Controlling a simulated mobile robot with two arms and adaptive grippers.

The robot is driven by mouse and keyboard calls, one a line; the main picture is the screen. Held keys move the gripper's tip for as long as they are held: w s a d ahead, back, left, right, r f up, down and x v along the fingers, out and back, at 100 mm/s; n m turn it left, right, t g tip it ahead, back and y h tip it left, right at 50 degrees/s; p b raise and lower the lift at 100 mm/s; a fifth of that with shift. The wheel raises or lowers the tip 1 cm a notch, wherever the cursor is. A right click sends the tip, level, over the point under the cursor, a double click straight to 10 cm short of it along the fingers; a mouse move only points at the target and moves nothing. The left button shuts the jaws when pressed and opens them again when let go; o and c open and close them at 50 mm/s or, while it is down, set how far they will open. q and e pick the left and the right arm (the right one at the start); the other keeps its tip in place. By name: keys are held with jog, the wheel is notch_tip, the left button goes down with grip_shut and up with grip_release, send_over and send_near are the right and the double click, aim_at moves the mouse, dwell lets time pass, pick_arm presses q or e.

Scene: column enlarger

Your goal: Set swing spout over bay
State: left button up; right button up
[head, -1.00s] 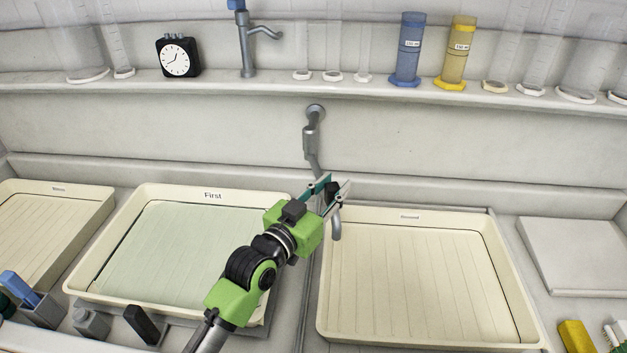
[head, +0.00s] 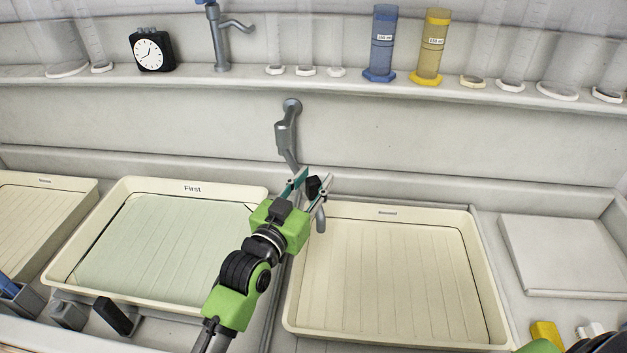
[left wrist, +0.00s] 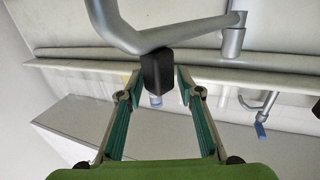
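The grey swing spout (head: 287,140) comes down from a wall mount. Its lower end (head: 320,220) hangs by the left rim of the right-hand tray. My left gripper (head: 312,187) is at the spout's lower part, its fingers open on either side of a black block. In the left wrist view, the grey pipe (left wrist: 165,38) crosses above my left gripper (left wrist: 158,85). The black block (left wrist: 156,72) hangs from it between the fingertips, with gaps on both sides. The tray marked First (head: 262,196) is on the left; the right-hand tray (head: 478,270) has a label too small to read surely. My right gripper is not in view.
A shelf (head: 220,77) above holds a clock (head: 151,51), a smaller tap (head: 220,45), a blue cylinder (head: 381,43), a yellow cylinder (head: 430,45) and clear glassware. A pale flat slab (head: 560,255) lies at right. Small holders stand at front left.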

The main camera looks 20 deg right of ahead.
pick_arm(q)
jog(key=shift+a, duration=0.1)
jog(key=v, duration=1.2)
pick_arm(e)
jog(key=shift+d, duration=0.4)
